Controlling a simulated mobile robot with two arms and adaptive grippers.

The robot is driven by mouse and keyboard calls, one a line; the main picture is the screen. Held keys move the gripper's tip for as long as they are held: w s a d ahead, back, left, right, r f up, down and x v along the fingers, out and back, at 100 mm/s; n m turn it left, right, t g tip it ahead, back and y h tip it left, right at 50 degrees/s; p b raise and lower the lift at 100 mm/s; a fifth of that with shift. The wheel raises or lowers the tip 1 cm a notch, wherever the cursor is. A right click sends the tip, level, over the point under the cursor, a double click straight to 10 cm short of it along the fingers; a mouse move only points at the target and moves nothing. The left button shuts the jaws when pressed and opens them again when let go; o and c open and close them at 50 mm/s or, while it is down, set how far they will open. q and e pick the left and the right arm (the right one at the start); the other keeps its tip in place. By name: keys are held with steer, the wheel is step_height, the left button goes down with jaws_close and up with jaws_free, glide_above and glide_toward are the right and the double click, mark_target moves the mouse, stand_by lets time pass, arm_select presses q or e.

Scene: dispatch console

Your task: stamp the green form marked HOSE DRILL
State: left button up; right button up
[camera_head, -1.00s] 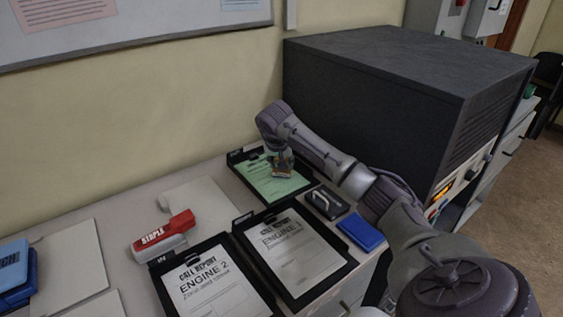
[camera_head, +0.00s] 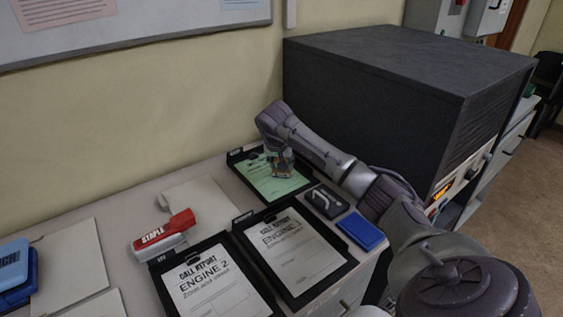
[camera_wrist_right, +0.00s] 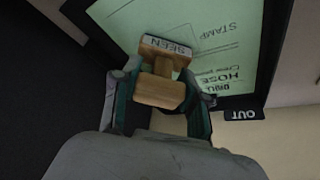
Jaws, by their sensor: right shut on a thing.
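The green form (camera_head: 262,184) lies on a black clipboard-like tray (camera_head: 235,157) at the back of the desk, against the dark cabinet. In the right wrist view the form (camera_wrist_right: 225,45) shows the words HOSE and STAMP, and a tab reads OUT. My right gripper (camera_head: 281,166) is over the form. It is shut on a wooden stamp (camera_wrist_right: 158,92) whose label reads SEEN. The stamp's head is over the form near the STAMP area; I cannot tell whether it touches the paper. My left gripper is not in view.
White ENGINE 1 (camera_head: 292,250) and ENGINE 2 (camera_head: 212,290) forms lie on black trays in front. A dark block (camera_head: 327,203) and a blue pad (camera_head: 361,231) sit right of them. The large dark cabinet (camera_head: 365,110) stands close behind my right arm.

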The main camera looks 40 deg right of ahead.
steer(key=shift+r+p, duration=2.65)
steer(key=shift+r, duration=0.85)
